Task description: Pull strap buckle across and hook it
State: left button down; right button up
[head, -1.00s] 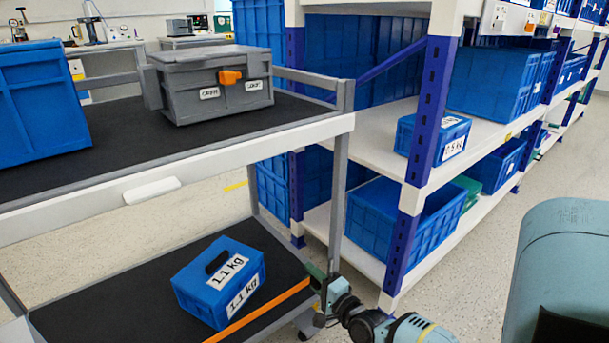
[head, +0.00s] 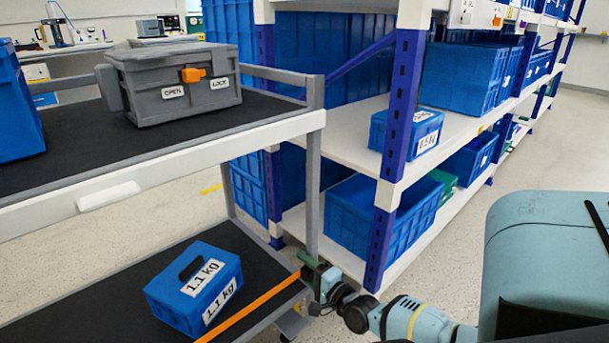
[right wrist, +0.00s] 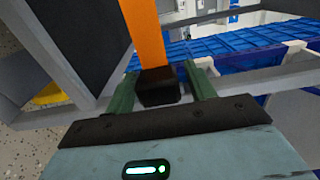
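The orange strap (head: 252,308) runs as a straight band from the lower shelf of the cart, past the front of the blue 1.1 kg box (head: 194,288), to my right gripper (head: 308,270). In the right wrist view the strap (right wrist: 146,35) ends in a black buckle (right wrist: 158,88). The strap's other end and any hook for the buckle are not visible. My left gripper is not in view.
A grey case (head: 180,92) with an orange latch stands on the cart's upper shelf. The cart's grey corner post (head: 312,175) rises beside my right gripper. A shelf rack with blue bins (head: 380,220) stands just behind. Open floor (head: 440,240) lies to the right.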

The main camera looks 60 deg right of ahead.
aim_at(313, 275)
jog(key=shift+a, duration=0.15)
jog(key=shift+s+a, duration=0.15)
jog(key=shift+s, duration=0.3)
jog(key=p+v, duration=0.2)
jog(key=v, duration=0.4)
jog(key=shift+s+p, duration=0.3)
jog(key=shift+s, duration=0.1)
jog(key=shift+r, duration=0.1)
